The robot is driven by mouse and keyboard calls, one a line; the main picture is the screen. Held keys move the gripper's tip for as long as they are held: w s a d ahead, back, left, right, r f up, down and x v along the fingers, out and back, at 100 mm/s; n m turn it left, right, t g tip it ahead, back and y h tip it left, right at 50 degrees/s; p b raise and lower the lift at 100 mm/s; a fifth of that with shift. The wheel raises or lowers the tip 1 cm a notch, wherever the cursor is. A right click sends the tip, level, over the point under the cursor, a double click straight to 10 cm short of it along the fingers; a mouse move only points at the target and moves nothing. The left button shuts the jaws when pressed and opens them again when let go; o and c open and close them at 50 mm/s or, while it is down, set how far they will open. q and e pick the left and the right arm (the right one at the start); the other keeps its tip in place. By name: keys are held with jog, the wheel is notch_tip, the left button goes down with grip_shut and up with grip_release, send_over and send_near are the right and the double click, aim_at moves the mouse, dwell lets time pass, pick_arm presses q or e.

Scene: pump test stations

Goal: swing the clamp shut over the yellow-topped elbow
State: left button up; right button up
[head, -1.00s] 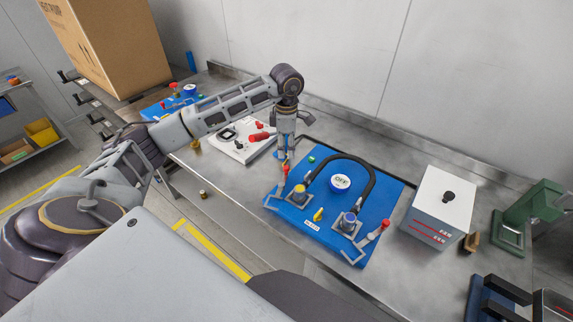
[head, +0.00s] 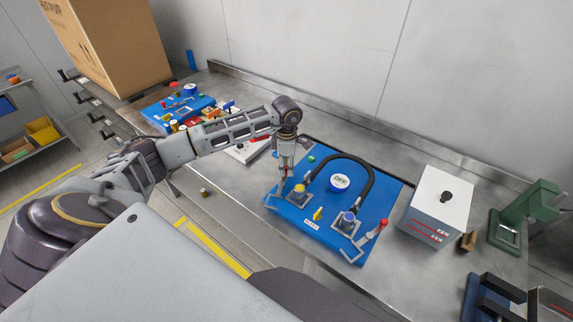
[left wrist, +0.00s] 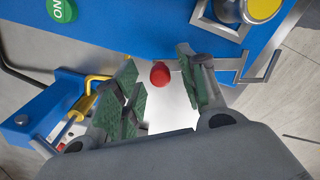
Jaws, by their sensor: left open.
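The yellow-topped elbow (head: 299,190) stands at the left end of the black hose on the blue board (head: 335,238). Its yellow top also shows at the upper right of the left wrist view (left wrist: 263,8). A grey metal clamp frame (left wrist: 240,72) lies beside the elbow, swung off its top. The red handle end (left wrist: 160,74) shows between my open left fingers in the left wrist view, with gaps visible on both sides. My left gripper (head: 286,178) points down at the board's left edge, just left of the elbow, and hides most of the handle in the head view. My right gripper is out of view.
A blue-topped elbow (head: 348,218) with a red-handled clamp (head: 376,235) is at the hose's right end. A round gauge (head: 340,181) and a small yellow valve handle (head: 318,214) lie between. A white-topped box (head: 440,205) stands right of the board.

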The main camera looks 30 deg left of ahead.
pick_arm(q)
jog(key=shift+c, duration=0.2)
grip_shut()
